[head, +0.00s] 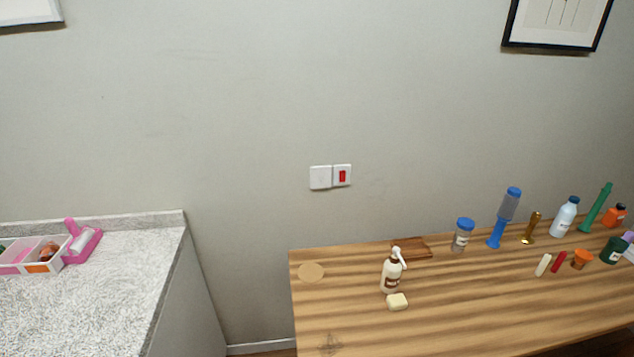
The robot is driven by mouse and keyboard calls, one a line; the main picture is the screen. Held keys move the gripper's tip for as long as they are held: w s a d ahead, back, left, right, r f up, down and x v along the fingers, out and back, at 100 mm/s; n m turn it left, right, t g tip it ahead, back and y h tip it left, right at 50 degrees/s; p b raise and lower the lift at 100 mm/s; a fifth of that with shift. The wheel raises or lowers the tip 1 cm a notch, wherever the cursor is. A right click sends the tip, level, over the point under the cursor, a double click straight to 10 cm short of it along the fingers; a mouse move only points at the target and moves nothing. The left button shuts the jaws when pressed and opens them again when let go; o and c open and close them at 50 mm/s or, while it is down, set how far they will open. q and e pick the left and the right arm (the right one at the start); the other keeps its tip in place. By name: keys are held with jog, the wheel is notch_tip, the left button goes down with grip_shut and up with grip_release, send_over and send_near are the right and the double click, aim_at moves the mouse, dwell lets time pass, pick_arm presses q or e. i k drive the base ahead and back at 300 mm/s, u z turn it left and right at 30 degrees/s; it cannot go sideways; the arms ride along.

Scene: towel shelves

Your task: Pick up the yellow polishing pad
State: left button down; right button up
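A flat, round, tan-yellow disc (310,272) lies at the back left corner of the wooden table. A small pale yellow block (397,302) lies in front of a white pump bottle (391,272) on the same table. I cannot tell for certain which of the two is the polishing pad. Neither of my grippers is in view.
The wooden table (440,325) also bears a brown board (413,247), a blue-lidded jar (462,234) and several bottles and small items at the right. Its front left is clear. A speckled counter (105,300) with a divided tray (40,268) stands left, across a gap.

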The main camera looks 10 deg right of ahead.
aim_at(396, 301)
jog(key=u, duration=1.7)
jog(key=k, duration=0.75)
jog(key=z, duration=1.05)
jog(key=i, duration=0.5)
jog(key=z, duration=0.05)
